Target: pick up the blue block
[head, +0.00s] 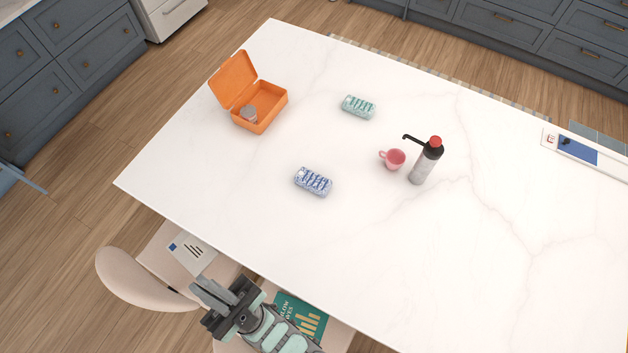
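The blue block (314,181) lies on the white countertop (250,205), left of the middle. It is a small rounded block with a blue and white pattern and dark blue marks on top. My gripper (207,292) is at the bottom of the head view, beyond the counter's near edge and over the chair area. It is well apart from the blue block, which is up and to the right of it. The fingers are seen at a steep angle, so I cannot tell if they are open or shut. Nothing hides the blue block.
A green patterned block (359,107) lies farther back. An open orange box (270,120) with a small item inside stands at left. A pink cup (395,159) and a pump bottle (426,161) stand at right. The counter around the blue block is clear. A chair (135,280) stands below.

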